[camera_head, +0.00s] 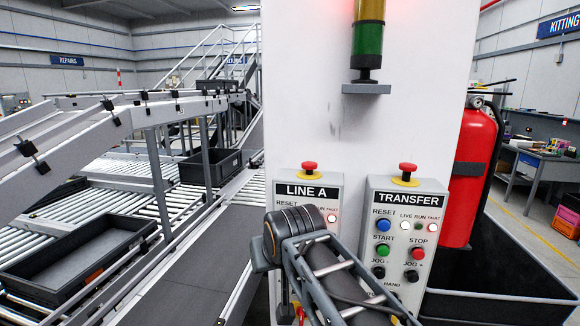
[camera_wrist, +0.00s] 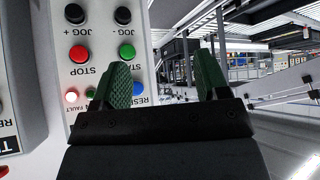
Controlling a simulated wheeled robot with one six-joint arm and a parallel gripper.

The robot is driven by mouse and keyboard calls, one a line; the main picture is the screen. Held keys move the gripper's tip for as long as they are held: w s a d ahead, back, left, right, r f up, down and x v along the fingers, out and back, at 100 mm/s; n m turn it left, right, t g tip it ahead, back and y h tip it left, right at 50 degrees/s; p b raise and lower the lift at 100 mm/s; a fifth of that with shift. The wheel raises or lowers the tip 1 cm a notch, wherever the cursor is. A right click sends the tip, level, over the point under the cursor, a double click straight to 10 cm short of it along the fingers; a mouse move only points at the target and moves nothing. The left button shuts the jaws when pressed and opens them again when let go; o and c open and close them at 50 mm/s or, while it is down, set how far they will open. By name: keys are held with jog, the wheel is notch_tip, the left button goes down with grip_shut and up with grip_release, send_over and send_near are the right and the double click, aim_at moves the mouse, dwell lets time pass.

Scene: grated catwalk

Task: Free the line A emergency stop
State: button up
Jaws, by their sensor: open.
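The line A emergency stop (camera_head: 309,166) is a red mushroom button on a yellow collar, on top of the grey LINE A box (camera_head: 283,190). I cannot tell if it is pressed in. My arm hides most of this box's front in the head view. In the wrist view, which is upside down, the LINE A box (camera_wrist: 100,45) shows its buttons and a lit fault lamp (camera_wrist: 71,95); its emergency stop is out of sight. My gripper (camera_wrist: 165,62) is open and empty, its green fingers apart in front of the box's right edge.
The TRANSFER box (camera_head: 408,210) stands close on the right with its own red emergency stop (camera_head: 407,168). Above is a stack light (camera_head: 368,40) on a bracket. A red fire extinguisher (camera_head: 472,170) hangs at right. Conveyors with black trays (camera_head: 75,255) fill the left.

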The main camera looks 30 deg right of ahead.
jog(key=w+d+r+m+t+h, duration=0.1)
jog(key=w+d+r, duration=0.1)
jog(key=d+r, duration=0.25)
jog(key=m+t+h+b, duration=0.2)
jog(key=m+h, duration=0.1)
jog(key=h, duration=0.1)
send_near(310, 164)
jog(key=p+x, duration=0.4)
jog(key=x, duration=0.5)
jog(key=shift+w+d, duration=0.2)
jog(key=shift+w, duration=0.15)
jog(key=shift+w+d+f, duration=0.25)
jog(key=shift+w+f, duration=0.05)
jog(key=shift+w, duration=0.15)
